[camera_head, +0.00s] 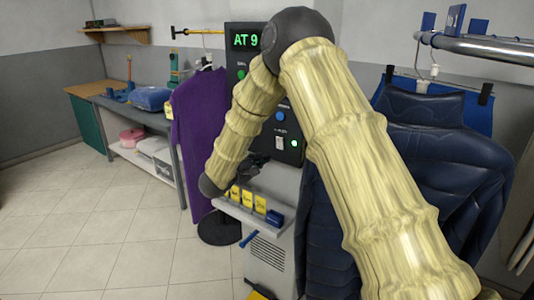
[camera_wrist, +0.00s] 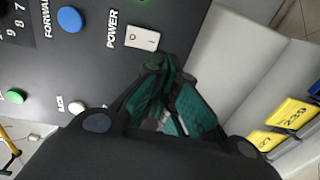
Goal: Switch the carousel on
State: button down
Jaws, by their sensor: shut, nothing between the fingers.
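The dark control panel (camera_head: 291,100) stands behind my arm, with a lit green display reading "AT 9" (camera_head: 245,39). A white rocker switch (camera_head: 279,143) labelled POWER shows large in the wrist view (camera_wrist: 142,37), on the panel's lower part. A bright green lamp (camera_head: 294,143) sits beside it. My gripper (camera_head: 260,159) is shut and empty just below the switch. In the wrist view its fingertips (camera_wrist: 155,62) are close to the switch's lower edge; I cannot tell whether they touch the panel.
A blue FORWARD button (camera_wrist: 70,19), a white BACK button (camera_wrist: 77,108) and a green button (camera_wrist: 15,96) share the panel. Yellow number tags (camera_head: 247,199) stand on a ledge below. A purple garment (camera_head: 199,130) hangs left, a dark padded jacket (camera_head: 430,165) right.

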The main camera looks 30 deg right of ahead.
jog(key=v, duration=0.6)
jog(key=shift+s+a+f+b, duration=0.2)
jog(key=shift+a+f+b, duration=0.25)
jog(key=shift+f, duration=0.15)
jog(key=s+a+f+y, duration=0.25)
jog(key=s+f, duration=0.35)
jog(key=f, duration=0.5)
jog(key=s+a+f+t+y, duration=0.15)
jog(key=s+f+y, duration=0.3)
jog(key=f, duration=0.65)
jog(key=s+a+f+y, duration=0.25)
jog(key=s+f, duration=0.35)
jog(key=f, duration=0.5)
jog(key=s+a+f+m+g+y, duration=0.1)
jog(key=s+a+f+g+y, duration=0.1)
jog(key=s, duration=0.9)
jog(key=s+a+f+m+g+y, duration=0.1)
jog(key=s+f, duration=0.4)
jog(key=s, duration=0.7)
jog(key=s+a+f+m+g+y, duration=0.2)
jog(key=s+f+m+g+y, duration=0.1)
jog(key=s, duration=0.9)
jog(key=f+g, duration=0.1)
jog(key=g, duration=0.1)
jog(key=shift+a+f+g, duration=0.25)
jog(key=shift+a+g, duration=0.1)
jog(key=shift+a, duration=0.05)
